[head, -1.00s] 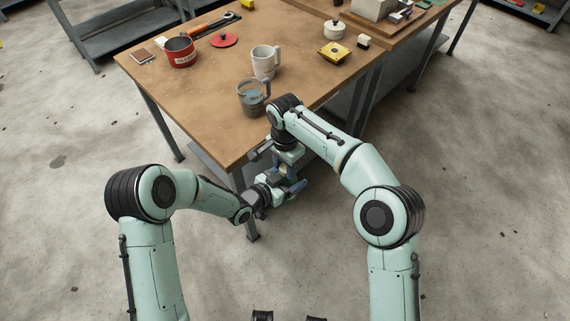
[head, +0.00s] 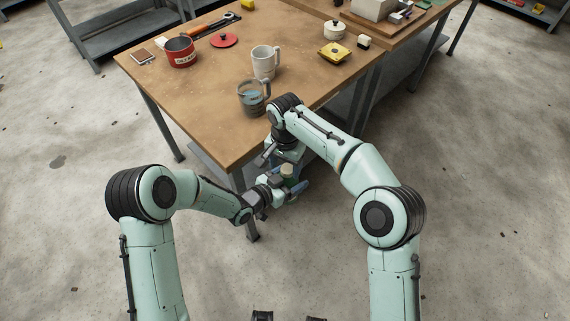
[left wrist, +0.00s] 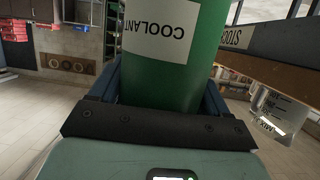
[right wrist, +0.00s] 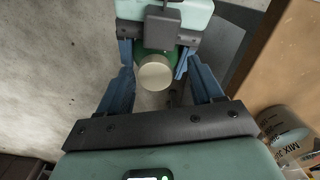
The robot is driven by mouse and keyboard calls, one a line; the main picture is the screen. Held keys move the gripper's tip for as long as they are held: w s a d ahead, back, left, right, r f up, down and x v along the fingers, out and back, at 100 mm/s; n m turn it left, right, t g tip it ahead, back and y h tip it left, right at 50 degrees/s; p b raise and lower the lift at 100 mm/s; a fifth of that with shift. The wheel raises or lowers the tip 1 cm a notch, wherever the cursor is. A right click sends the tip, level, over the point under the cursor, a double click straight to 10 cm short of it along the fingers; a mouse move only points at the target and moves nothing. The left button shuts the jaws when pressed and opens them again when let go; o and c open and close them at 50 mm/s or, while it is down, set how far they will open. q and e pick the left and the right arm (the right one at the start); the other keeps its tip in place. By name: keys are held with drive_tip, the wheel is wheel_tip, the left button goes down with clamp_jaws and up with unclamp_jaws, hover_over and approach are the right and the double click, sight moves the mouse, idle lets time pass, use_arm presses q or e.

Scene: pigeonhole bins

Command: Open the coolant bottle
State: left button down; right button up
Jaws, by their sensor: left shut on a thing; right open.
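The green coolant bottle (left wrist: 175,75) is held in my left gripper (head: 290,188), which is shut on its body; its white "COOLANT" label reads upside down in the left wrist view. Its round beige cap (right wrist: 155,73) is on top in the right wrist view and shows small in the head view (head: 287,170). My right gripper (right wrist: 162,88) is open, its blue fingers on either side of the cap with gaps and not gripping it. Whether the cap is loose cannot be told. The bottle is off the table, beside its front edge.
The wooden table (head: 190,105) lies just behind the grippers. A red pot (head: 180,53) and red lid (head: 224,40) are farther back. Open floor lies in front.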

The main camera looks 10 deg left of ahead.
wheel_tip(320, 180, up, 4)
drive_tip(key=shift+r, duration=0.2)
drive_tip(key=shift+c, duration=0.4)
drive_tip(key=r+m, duration=0.3)
drive_tip(key=shift+w+d, duration=0.1)
drive_tip(key=shift+d, duration=0.15)
drive_tip(key=shift+f, duration=0.2)
wheel_tip(320, 180, down, 7)
drive_tip(key=shift+f, duration=0.2)
drive_tip(key=c, duration=1.1)
drive_tip(key=n, duration=0.6)
drive_tip(key=shift+c, duration=0.2)
